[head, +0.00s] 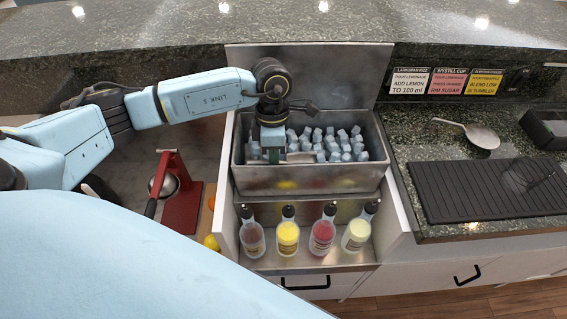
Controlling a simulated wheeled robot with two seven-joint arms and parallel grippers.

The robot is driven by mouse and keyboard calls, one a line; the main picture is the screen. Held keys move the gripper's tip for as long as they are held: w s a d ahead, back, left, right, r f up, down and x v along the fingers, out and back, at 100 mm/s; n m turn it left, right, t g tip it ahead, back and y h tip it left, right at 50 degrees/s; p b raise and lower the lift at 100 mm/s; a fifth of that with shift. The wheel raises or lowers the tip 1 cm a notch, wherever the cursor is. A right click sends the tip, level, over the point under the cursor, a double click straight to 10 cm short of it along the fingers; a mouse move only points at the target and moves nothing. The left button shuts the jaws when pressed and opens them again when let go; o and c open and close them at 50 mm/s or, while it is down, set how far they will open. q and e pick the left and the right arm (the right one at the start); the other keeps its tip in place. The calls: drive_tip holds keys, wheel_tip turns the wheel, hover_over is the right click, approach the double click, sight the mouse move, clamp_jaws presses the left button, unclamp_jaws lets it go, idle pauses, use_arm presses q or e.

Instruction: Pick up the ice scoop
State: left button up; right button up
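My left arm reaches in from the left, and my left gripper (272,155) points down into the left part of the steel ice bin (310,180). A greyish flat piece (300,157), perhaps the ice scoop, lies among the ice cubes (335,145) just right of the fingers. The fingertips are low in the bin, and I cannot tell whether they are apart or closed on it. A metal spoon-shaped utensil (482,136) lies on the right counter, away from the gripper. My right gripper is out of view.
Several bottles (288,238) stand in the rack in front of the bin. A red press (182,200) stands to the left. A black drip mat (465,190) with a clear glass (522,176) is at right. The raised steel lid (330,75) stands behind the bin.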

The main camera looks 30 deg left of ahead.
use_arm(q)
clamp_jaws()
drive_tip(key=shift+r, duration=0.1)
wheel_tip(320, 180, up, 10)
idle(0.3)
idle(0.7)
